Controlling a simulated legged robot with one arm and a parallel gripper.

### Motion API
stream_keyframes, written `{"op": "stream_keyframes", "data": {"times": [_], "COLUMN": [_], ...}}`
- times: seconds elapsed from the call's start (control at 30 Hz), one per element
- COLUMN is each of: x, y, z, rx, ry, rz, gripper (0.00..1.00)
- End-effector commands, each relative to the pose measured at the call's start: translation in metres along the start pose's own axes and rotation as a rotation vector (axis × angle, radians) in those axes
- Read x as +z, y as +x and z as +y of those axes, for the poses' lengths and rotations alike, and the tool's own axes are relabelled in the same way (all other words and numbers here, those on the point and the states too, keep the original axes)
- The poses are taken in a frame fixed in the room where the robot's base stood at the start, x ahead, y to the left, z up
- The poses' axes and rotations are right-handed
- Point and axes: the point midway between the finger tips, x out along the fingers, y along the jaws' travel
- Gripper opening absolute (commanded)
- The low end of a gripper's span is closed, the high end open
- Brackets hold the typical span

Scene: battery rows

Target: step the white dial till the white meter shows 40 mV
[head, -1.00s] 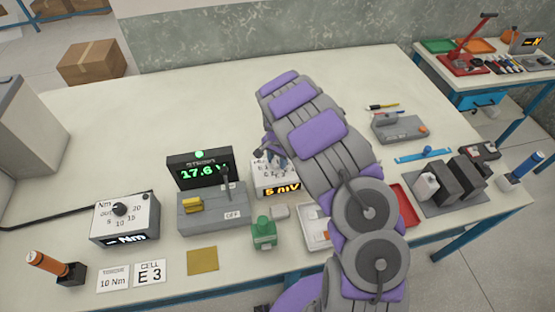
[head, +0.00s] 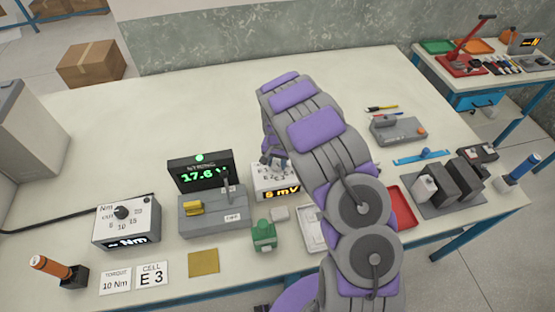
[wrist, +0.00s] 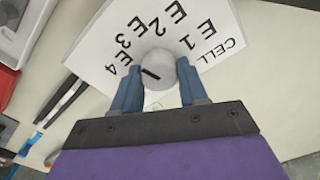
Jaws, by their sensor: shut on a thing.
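The white meter (head: 276,181) stands mid-bench in the head view, partly hidden behind my arm. Its orange readout ends in mV; its figure looks like 0 or 8, too small to be sure. In the wrist view its white face (wrist: 205,75) bears CELL and E1 to E4. The pale round dial (wrist: 160,66) sits between the two blue fingers of my gripper (wrist: 157,88), which is shut on it. A dark pointer mark on the dial slants up-left, roughly towards E3 or E4. In the head view my gripper (head: 272,160) is above the meter and the dial is hidden.
A black display (head: 200,172) reading 17.6 V stands left of the meter, behind a grey switch box (head: 213,216). A torque meter (head: 126,222) and cards reading 10 Nm and CELL E 3 (head: 152,274) lie further left.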

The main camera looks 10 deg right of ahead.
Motion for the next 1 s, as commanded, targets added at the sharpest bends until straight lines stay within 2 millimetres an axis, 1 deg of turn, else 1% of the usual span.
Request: {"op": "stream_keyframes", "data": {"times": [0.03,0.2,0.5,0.7,1.0], "x": [0.0031,0.0030,0.0042,0.0048,0.0049], "y": [-0.0007,-0.0008,0.0006,0.0017,0.0028], "z": [-0.0012,-0.0009,0.0013,0.0020,0.0030], "rx": [0.001,0.001,0.002,0.003,0.003], "ry": [-0.042,-0.187,-0.389,-0.471,-0.508], "rz": [-0.006,-0.005,-0.010,-0.012,-0.013], "gripper": [0.12,0.12,0.12,0.12,0.12]}}
